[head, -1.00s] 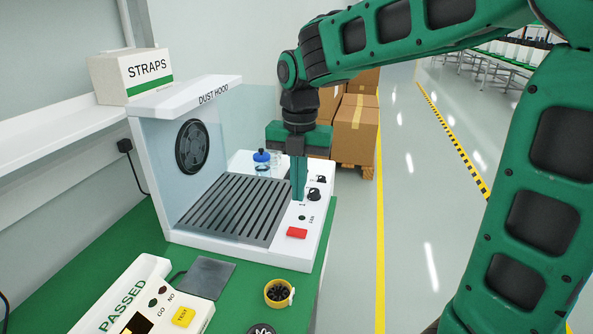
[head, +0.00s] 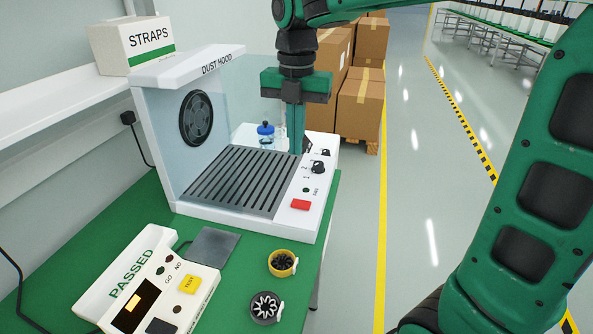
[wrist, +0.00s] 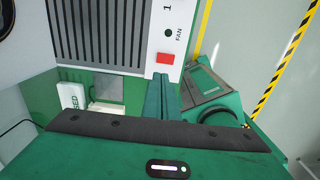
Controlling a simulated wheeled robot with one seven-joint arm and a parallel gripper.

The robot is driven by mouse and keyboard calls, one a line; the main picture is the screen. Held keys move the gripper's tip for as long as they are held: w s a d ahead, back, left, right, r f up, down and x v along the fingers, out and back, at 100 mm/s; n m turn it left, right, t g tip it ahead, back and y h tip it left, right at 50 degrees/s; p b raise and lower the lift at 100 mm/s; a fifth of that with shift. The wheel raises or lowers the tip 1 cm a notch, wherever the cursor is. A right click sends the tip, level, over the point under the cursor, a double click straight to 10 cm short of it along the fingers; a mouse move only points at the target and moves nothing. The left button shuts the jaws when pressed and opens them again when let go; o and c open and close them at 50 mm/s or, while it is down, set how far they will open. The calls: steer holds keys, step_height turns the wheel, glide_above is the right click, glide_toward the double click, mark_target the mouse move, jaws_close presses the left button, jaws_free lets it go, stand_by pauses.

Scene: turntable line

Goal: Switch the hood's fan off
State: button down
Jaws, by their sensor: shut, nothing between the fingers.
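The dust hood (head: 188,82) stands on the green bench, with a round black fan (head: 196,118) on its left wall. Its right front panel carries a red switch (head: 300,204), a small dark lamp (head: 306,190) marked FAN and a black knob (head: 318,167) with numbers. The red switch (wrist: 165,58) and lamp (wrist: 168,32) also show in the wrist view. My gripper (head: 297,152) is shut and empty, pointing down above the panel's inner side, beyond the red switch and left of the knob. It appears apart from the panel. I cannot tell whether the fan turns.
A slotted grille (head: 235,182) fills the hood floor, with a blue-capped bottle (head: 265,130) behind. A tester (head: 150,285), a yellow cup (head: 282,263) and a dark round part (head: 265,306) lie in front.

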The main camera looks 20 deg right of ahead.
mark_target(300, 203)
step_height(300, 203, down, 14)
stand_by(0.8)
steer(key=shift+f, duration=0.1)
stand_by(0.4)
steer(key=shift+s+d, duration=0.1)
steer(key=shift+s+d+r, duration=0.25)
steer(key=shift+s+d, duration=0.1)
steer(key=shift+d, duration=0.15)
steer(key=shift+w+a+r, duration=0.1)
steer(key=shift+r, duration=0.5)
step_height(300, 203, up, 13)
steer(key=shift+f, duration=0.15)
